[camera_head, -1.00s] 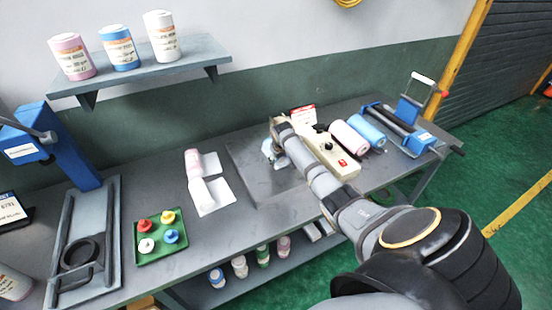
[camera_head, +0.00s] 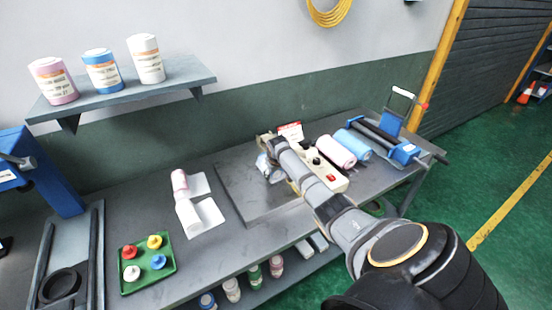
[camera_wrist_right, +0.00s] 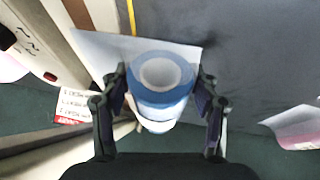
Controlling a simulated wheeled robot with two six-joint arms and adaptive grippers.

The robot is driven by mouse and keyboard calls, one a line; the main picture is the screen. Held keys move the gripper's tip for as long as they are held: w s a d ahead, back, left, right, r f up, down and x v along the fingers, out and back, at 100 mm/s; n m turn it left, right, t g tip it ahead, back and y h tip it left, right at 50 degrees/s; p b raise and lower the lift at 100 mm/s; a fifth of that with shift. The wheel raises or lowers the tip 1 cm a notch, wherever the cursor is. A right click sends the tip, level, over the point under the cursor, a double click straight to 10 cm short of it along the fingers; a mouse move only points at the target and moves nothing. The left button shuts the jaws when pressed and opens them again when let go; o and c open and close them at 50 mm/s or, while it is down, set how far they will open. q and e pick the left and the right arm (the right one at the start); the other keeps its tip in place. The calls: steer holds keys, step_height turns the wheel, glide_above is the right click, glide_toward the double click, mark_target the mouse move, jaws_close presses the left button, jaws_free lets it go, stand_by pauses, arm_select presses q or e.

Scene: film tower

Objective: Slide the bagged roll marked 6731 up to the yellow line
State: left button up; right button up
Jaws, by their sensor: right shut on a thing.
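In the right wrist view a blue roll (camera_wrist_right: 160,97) with a pale core stands between the two fingers of my right gripper (camera_wrist_right: 160,76), which is shut on it. Its marking cannot be read. A pale sheet or bag edge (camera_wrist_right: 95,45) lies around it. A short yellow line (camera_wrist_right: 132,15) runs on the grey surface beyond the roll. In the head view my right gripper (camera_head: 271,150) is at the left end of the beige sealer (camera_head: 325,176), and a whitish-blue bagged thing (camera_head: 264,164) shows beside it, partly hidden. My left gripper is not in view.
A pink roll (camera_head: 338,150) and a blue roll (camera_head: 352,143) lie right of the sealer. A white sheet (camera_head: 207,218) with a pink roll lies left on the bench. A green tray (camera_head: 147,284) holds coloured knobs.

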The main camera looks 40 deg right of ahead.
steer(key=o, duration=1.5)
steer(key=v, duration=1.2)
steer(key=shift+w, duration=0.1)
